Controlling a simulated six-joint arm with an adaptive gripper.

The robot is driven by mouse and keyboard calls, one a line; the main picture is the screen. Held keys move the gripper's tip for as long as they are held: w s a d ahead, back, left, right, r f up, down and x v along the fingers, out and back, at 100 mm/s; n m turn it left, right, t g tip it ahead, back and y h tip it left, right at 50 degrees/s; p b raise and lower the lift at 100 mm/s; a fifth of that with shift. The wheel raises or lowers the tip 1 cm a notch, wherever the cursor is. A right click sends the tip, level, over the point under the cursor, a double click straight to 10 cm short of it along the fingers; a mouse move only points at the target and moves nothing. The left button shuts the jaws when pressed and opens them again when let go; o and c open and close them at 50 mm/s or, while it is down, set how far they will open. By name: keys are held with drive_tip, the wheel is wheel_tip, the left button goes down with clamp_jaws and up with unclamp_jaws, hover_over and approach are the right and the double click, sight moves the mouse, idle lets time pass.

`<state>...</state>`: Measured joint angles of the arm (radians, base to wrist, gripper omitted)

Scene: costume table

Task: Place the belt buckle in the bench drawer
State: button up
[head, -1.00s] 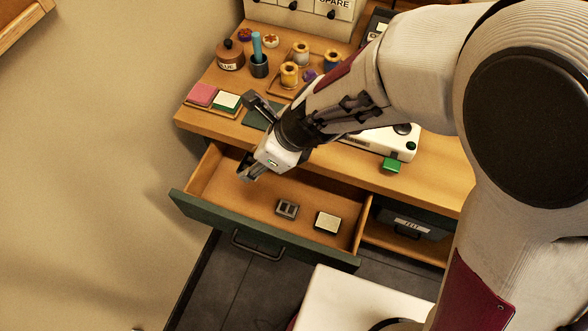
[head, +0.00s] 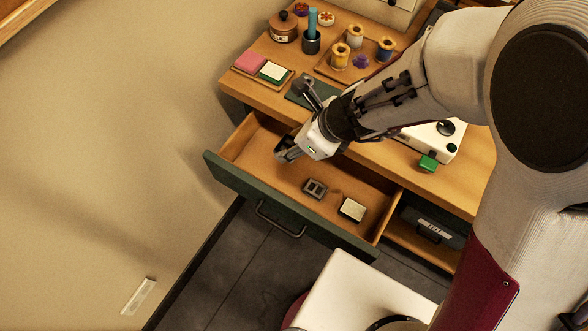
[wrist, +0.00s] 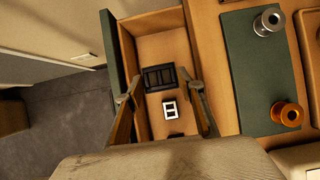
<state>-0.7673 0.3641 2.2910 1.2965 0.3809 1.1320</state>
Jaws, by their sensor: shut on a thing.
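The bench drawer (head: 290,206) is pulled open below the bench top, with a green front and a wooden inside. My gripper (head: 287,153) hangs over the drawer's left part, pointing down. In the wrist view my gripper (wrist: 160,86) is shut on a dark slotted frame, the belt buckle (wrist: 160,77), which lies between the fingertips. I cannot tell whether the buckle touches the drawer floor.
A grey two-slot piece (head: 314,188) and a pale square block (head: 352,209) lie in the drawer, right of my gripper. The bench top holds a glue pot (head: 284,27), a spool tray (head: 330,68) and a green mat (wrist: 262,75). A white stool-like surface (head: 350,290) stands in front.

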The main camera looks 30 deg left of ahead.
hover_over(287, 175)
drive_tip(key=d, duration=0.2)
drive_tip(key=shift+a+f, duration=0.1)
drive_tip(key=shift+f, duration=5.3)
drive_tip(key=shift+f, duration=2)
drive_tip(key=shift+f, duration=0.15)
drive_tip(key=o, duration=1.2)
drive_tip(key=shift+v, duration=0.8)
drive_tip(key=v, duration=1)
drive_tip(key=shift+r, duration=0.35)
